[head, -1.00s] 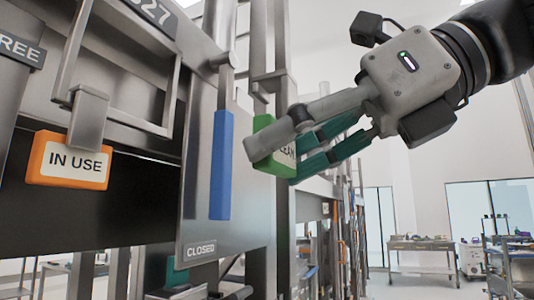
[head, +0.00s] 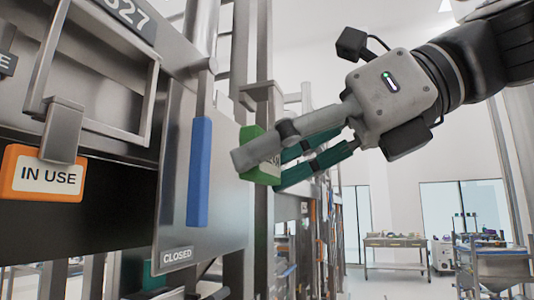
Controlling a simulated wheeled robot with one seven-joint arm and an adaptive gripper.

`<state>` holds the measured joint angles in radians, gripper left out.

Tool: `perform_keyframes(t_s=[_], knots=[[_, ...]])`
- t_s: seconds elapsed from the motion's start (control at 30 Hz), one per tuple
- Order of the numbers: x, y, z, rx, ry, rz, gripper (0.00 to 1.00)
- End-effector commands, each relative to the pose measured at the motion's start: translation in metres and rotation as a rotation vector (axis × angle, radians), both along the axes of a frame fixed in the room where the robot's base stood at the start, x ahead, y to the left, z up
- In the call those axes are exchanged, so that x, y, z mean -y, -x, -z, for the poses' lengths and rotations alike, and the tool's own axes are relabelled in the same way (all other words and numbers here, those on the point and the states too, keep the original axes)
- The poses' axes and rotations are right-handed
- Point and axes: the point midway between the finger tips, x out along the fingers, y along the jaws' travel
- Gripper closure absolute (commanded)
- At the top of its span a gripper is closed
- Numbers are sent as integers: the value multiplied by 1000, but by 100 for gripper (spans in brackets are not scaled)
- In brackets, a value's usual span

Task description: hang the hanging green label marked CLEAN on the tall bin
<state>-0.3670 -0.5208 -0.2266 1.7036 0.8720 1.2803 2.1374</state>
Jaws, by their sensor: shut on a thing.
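The green label (head: 251,133) is at the middle of the head view, beside the right side of the tall bin (head: 200,245). My gripper (head: 262,165) is shut on the green label, and a finger covers most of its white face and lettering. A metal hook (head: 258,92) shows just above the label. I cannot tell whether it touches the bin. An orange label marked IN USE (head: 43,174) hangs by a metal clip on the bin's front frame at the left.
Metal uprights stand behind the label.

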Motion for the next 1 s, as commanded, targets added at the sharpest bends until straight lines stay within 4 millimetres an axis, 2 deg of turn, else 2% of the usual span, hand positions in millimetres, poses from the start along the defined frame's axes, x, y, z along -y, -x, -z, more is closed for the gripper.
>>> perform_keyframes(t_s=[0.7,1.0], knots=[[48,21,-1,0,-1,0,64],[55,23,0,0,0,-1,64]])
